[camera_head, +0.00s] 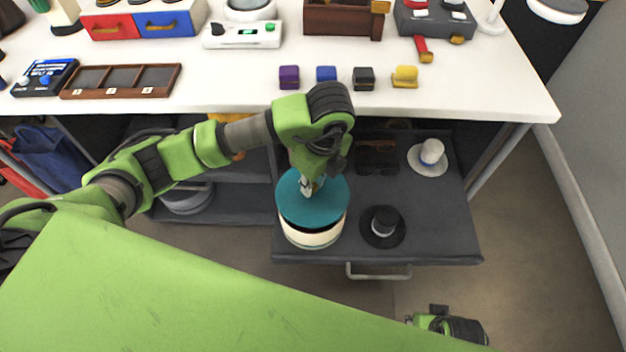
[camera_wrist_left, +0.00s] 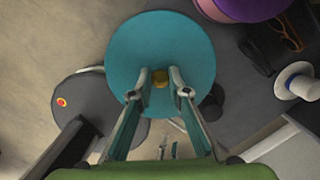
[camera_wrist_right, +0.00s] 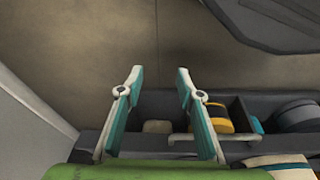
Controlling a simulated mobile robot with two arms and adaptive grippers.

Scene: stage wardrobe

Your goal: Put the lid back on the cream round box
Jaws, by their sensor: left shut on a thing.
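My left gripper (camera_head: 308,188) is shut on that knob from above, with one finger on each side in the left wrist view. The cream round box (camera_head: 312,238) stands in the open drawer, below the lid. A dark gap shows between the lid and the box's front rim, so the lid appears to be above the box; its back rim is hidden. My right gripper (camera_wrist_right: 158,80) is open and empty, away from the box at the lower right of the head view.
The grey drawer (camera_head: 440,240) also holds a black hat (camera_head: 383,224) right of the box, a white hat (camera_head: 430,155) and dark glasses (camera_head: 377,155). The white tabletop (camera_head: 220,80) overhangs behind, with several small coloured blocks near its front edge.

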